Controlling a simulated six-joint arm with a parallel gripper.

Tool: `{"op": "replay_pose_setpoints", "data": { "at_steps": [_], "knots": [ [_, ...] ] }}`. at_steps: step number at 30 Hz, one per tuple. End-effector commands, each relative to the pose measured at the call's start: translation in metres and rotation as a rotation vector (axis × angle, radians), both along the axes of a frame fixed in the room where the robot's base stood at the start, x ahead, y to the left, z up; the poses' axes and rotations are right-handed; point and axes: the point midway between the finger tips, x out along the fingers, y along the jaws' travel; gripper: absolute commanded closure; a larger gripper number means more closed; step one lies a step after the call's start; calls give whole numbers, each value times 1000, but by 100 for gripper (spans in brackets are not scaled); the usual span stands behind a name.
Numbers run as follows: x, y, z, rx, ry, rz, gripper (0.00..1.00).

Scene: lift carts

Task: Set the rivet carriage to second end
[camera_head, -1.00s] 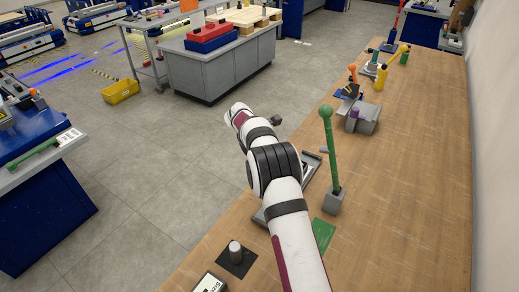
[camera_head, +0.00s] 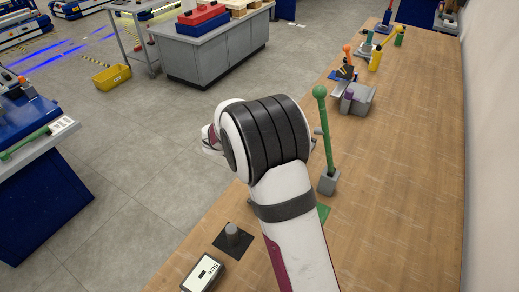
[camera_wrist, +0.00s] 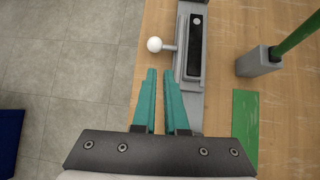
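In the wrist view, the rivet carriage appears to be the grey rail unit with a long black slot plate (camera_wrist: 194,45). A white ball knob (camera_wrist: 154,44) on a short grey stem sticks out from its left side, near the top of the picture. My gripper (camera_wrist: 161,73) has two teal fingers, apart with a narrow empty gap. Their tips point toward the knob and lie just below it in the picture, not around it. The right finger overlaps the unit's left edge in view. In the head view my arm hides most of the unit and my gripper.
A green lever (camera_head: 325,130) stands on a grey block right of the unit, beside a green patch (camera_wrist: 245,120). A grey peg (camera_head: 232,232) on a black plate and a labelled box (camera_head: 203,273) are nearer. More levers stand farther along the wooden bench (camera_head: 400,180).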

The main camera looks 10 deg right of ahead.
Motion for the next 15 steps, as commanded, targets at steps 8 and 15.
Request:
{"op": "replay_pose_setpoints", "data": {
  "at_steps": [8,15],
  "knots": [
    [-16,11,-32,-15,50,164,100],
    [12,-9,-73,-14,50,160,100]
  ]
}}
